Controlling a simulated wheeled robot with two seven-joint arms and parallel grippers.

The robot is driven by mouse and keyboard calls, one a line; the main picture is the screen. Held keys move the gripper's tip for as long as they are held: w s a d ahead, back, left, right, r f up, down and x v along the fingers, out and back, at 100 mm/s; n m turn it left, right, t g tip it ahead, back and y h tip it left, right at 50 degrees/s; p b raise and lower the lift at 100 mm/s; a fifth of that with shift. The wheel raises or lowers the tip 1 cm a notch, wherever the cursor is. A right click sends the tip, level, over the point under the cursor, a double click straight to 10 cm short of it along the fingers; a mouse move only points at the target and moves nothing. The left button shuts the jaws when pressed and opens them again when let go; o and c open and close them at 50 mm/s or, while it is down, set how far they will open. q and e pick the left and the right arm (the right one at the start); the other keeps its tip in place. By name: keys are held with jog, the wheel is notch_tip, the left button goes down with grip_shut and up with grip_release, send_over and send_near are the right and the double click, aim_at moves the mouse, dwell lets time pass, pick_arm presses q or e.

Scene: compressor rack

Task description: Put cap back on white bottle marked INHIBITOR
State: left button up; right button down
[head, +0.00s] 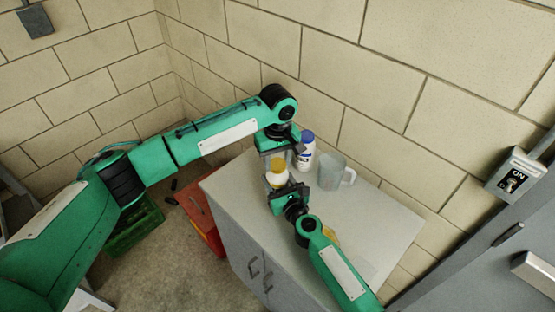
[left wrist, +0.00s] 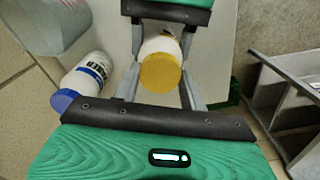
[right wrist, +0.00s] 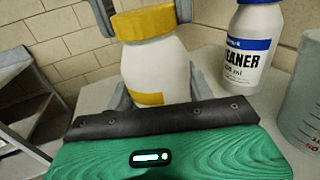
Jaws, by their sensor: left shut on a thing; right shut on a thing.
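A white bottle (right wrist: 158,72) with a yellow cap (right wrist: 145,22) on its top stands between my grippers over the cabinet top. In the left wrist view the cap (left wrist: 160,73) faces the camera, with the bottle's white body behind it. My left gripper (head: 274,165) is shut on the yellow cap, one finger on each side. My right gripper (head: 282,187) is shut on the bottle's body from the front. Part of a yellow label shows, but no name is readable. I cannot tell whether the cap is screwed tight.
A white CLEANER bottle (right wrist: 250,45) with a blue cap stands close behind. A clear measuring jug (head: 331,172) is to its right. A yellow item (head: 331,234) lies partly hidden by my right arm. The grey cabinet top (head: 385,215) is bare at right. A green crate (head: 132,228) stands on the floor.

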pick_arm(q)
jog(key=m, duration=1.2)
jog(key=shift+m, duration=0.3)
jog(key=m, duration=1.1)
jog(key=shift+m, duration=0.4)
jog(key=o, duration=1.2)
notch_tip(320, 180, up, 12)
